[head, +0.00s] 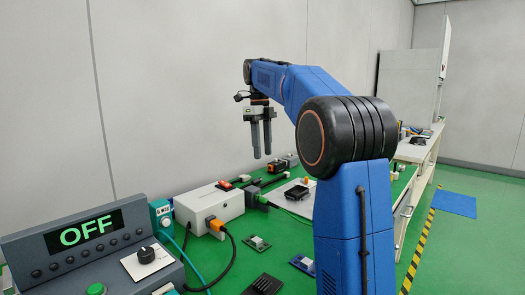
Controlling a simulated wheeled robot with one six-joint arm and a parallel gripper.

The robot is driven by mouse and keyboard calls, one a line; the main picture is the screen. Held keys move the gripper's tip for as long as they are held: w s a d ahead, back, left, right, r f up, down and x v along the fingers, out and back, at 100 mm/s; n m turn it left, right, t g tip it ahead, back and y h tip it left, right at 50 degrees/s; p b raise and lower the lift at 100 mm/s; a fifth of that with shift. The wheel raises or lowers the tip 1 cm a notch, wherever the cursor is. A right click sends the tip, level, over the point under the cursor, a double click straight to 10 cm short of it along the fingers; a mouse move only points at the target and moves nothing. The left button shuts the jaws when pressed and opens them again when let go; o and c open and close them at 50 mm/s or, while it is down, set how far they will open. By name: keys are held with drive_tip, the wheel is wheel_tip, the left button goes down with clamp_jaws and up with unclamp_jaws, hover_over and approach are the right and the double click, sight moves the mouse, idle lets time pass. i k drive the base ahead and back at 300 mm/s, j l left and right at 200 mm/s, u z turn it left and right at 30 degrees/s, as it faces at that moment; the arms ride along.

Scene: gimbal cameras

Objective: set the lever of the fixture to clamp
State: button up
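My gripper (262,156) points down, held in the air above the far part of the green bench. Its two dark fingers are apart with a narrow gap, and nothing shows between them. A small black device (297,191) sits on a pale plate (288,205) on the bench, lower than my gripper and to its right; it may be the fixture. No lever or clamp marking can be made out at this size. My own blue arm hides part of the bench to the right of the plate.
A grey console (90,245) reading OFF, with a dark knob (146,255), stands at the front left. A white box (209,205) with a red switch and cables stands behind it. Small dark parts (257,243) lie on the green bench (290,235). A grey wall is behind.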

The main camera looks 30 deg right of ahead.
sight(306, 182)
drive_tip(key=z, duration=0.9)
